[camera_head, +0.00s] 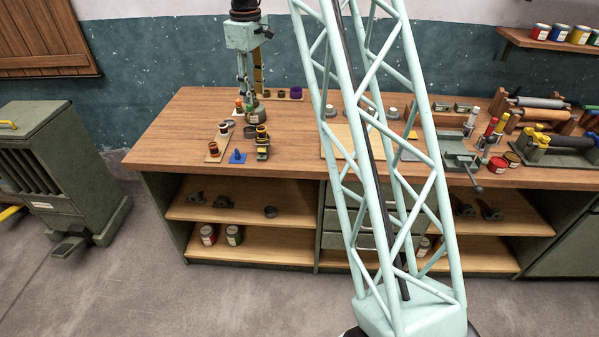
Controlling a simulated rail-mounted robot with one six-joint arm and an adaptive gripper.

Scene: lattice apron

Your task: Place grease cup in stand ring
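My gripper (246,90) hangs fingers-down over the back left of the workbench. It is small in the picture, and I cannot tell whether it is open, shut or holding something. Just below it is a dark rounded piece (257,116); I cannot tell whether they touch. A small upright stand (263,152) with dark and yellow parts is nearer the front edge; it may be the stand with the ring. I cannot tell which is the grease cup.
A blue piece (237,157) and a dark ring-like piece (250,132) lie near the stand. An orange and white item (239,106) is close beside my gripper. My pale lattice column hides the bench's middle. Rollers (540,103) and tools crowd the right; the far left benchtop is clear.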

